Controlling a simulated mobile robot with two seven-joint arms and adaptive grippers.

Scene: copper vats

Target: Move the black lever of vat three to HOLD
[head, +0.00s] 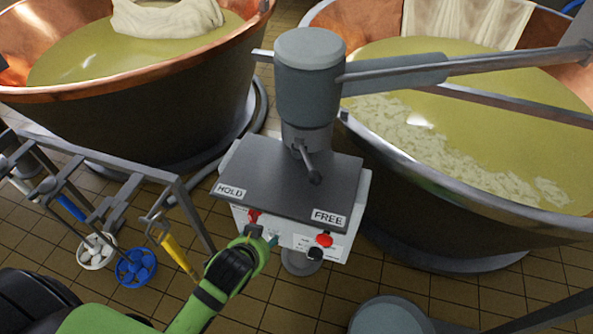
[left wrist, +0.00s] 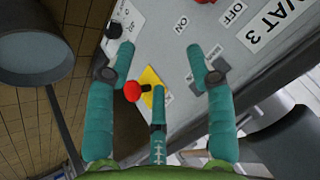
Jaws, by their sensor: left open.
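Vat three's black lever (head: 309,166) stands out from the column above the grey top plate, its ball end pointing toward the FREE label (head: 328,217). The HOLD label (head: 231,191) is at the plate's left front corner. My left gripper (head: 262,238) is in front of the control box, below the plate edge and apart from the lever. In the left wrist view its teal fingers (left wrist: 162,62) are spread and empty, facing the panel with the VAT 3 label (left wrist: 275,20). The lever does not show there. My right gripper is not in view.
The panel carries a red button (head: 324,240), a black knob (head: 315,254) and a red handle (head: 254,216). Copper vats (head: 150,120) stand left and right (head: 440,215). A rack (head: 110,165) with hanging tools is at left. A thick grey column (head: 309,80) rises behind the lever.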

